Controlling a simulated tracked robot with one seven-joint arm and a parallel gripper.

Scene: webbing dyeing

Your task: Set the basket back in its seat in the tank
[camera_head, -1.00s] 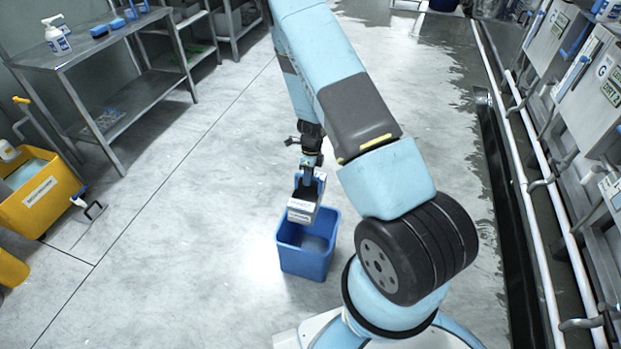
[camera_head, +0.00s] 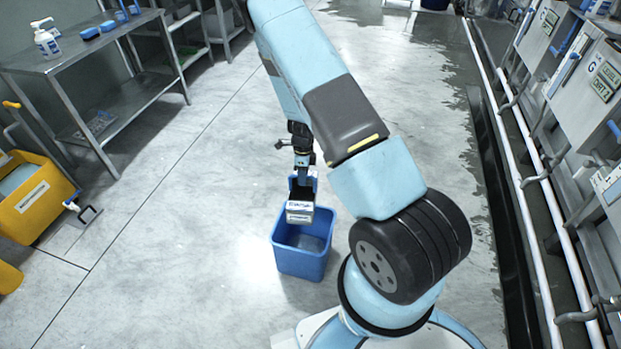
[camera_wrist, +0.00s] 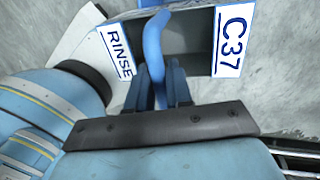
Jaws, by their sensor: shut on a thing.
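The basket (camera_head: 300,212) is a small grey box with white labels and a blue handle. It hangs from my gripper (camera_head: 302,180) over the mouth of a blue bin on the floor. In the wrist view the basket (camera_wrist: 185,52) carries the labels RINSE and C37. There my gripper (camera_wrist: 158,88) is shut on its blue handle (camera_wrist: 156,45). The basket's underside and contents are hidden. Tank-like grey cabinets (camera_head: 580,90) line the right edge; I cannot tell which one has the basket's seat.
The blue bin (camera_head: 300,262) stands beside my base. White pipes (camera_head: 530,190) and a dark floor channel run before the cabinets. A steel table (camera_head: 80,55) and a yellow wheeled bucket (camera_head: 30,215) are at left. The middle floor is clear, with wet patches at right.

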